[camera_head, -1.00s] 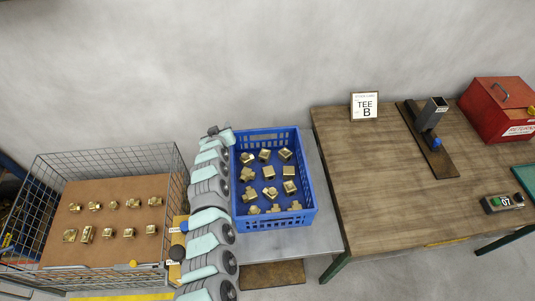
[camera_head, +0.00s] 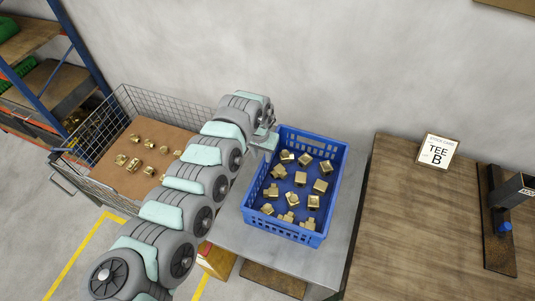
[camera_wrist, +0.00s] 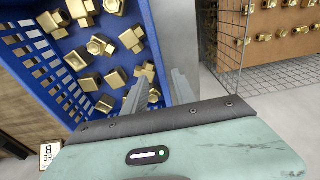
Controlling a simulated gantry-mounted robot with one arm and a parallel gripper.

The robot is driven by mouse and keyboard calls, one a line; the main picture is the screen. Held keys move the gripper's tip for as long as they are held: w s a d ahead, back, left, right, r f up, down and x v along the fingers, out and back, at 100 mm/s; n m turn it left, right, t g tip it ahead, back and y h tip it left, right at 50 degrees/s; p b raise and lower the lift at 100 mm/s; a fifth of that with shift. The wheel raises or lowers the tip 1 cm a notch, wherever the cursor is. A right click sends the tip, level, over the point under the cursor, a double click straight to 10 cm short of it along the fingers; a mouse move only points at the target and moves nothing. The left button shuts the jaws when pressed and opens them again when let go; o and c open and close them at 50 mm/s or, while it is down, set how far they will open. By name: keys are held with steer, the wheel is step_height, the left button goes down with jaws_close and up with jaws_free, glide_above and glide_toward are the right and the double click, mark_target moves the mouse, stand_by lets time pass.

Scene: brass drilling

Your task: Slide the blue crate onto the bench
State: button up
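The blue crate (camera_head: 283,231), holding several brass fittings, stands on a grey metal table (camera_head: 340,235) to the left of the wooden bench (camera_head: 415,225). My gripper (camera_head: 268,140) is at the crate's far left corner. In the wrist view the crate (camera_wrist: 163,40) shows one wall passing between the two fingers of my gripper (camera_wrist: 158,88). One finger is on the inner side and one near the outer side. The fingers are apart, with a gap around the wall. The exact contact is hard to tell.
A wire basket (camera_head: 180,104) with brass fittings on brown board stands at left. A "TEE B" card (camera_head: 437,152) and a dark stand (camera_head: 500,225) are on the bench. The bench's left part is clear. Shelving (camera_head: 75,60) stands far left.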

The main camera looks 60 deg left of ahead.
mark_target(264, 168)
steer(key=shift+f, duration=0.1)
steer(key=shift+w+f, duration=0.15)
steer(key=shift+f, duration=0.15)
steer(key=f, duration=0.3)
steer(key=f+b, duration=0.1)
steer(key=f, duration=0.2)
steer(key=w+f, duration=0.1)
steer(key=f, duration=0.3)
steer(key=shift+a, duration=0.35)
steer(key=shift+c, duration=0.2)
jaws_close()
stand_by(0.6)
